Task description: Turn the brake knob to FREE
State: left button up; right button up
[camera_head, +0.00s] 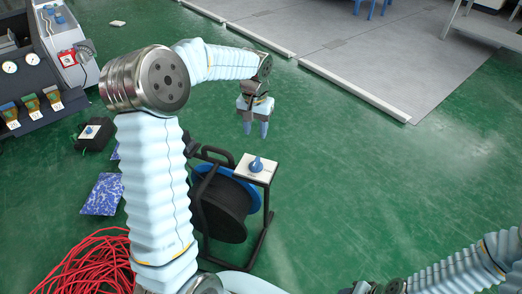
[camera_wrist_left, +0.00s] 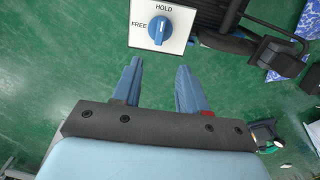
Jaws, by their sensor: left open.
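The brake knob (camera_head: 256,164) is a blue knob on a white plate (camera_head: 243,170), fixed to the top of a black cable reel stand. In the left wrist view, the knob (camera_wrist_left: 159,29) sits on its plate (camera_wrist_left: 180,44) with HOLD printed at the top and FREE at the left. The knob's long side runs roughly up and down, in line with HOLD. My left gripper (camera_head: 255,128) is open and empty, pointing down, behind the knob in the head view and apart from it. In the left wrist view, its blue fingers (camera_wrist_left: 158,68) are below the plate.
The reel (camera_head: 219,207) and its frame stand on the green floor. Red cable (camera_head: 84,262) lies in a pile at lower left. Floor to the right is clear.

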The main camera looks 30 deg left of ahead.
aim_at(256, 160)
pick_arm(q)
notch_tip(256, 160, down, 13)
jog(key=shift+f, duration=0.2)
jog(key=shift+c, duration=0.4)
grip_shut()
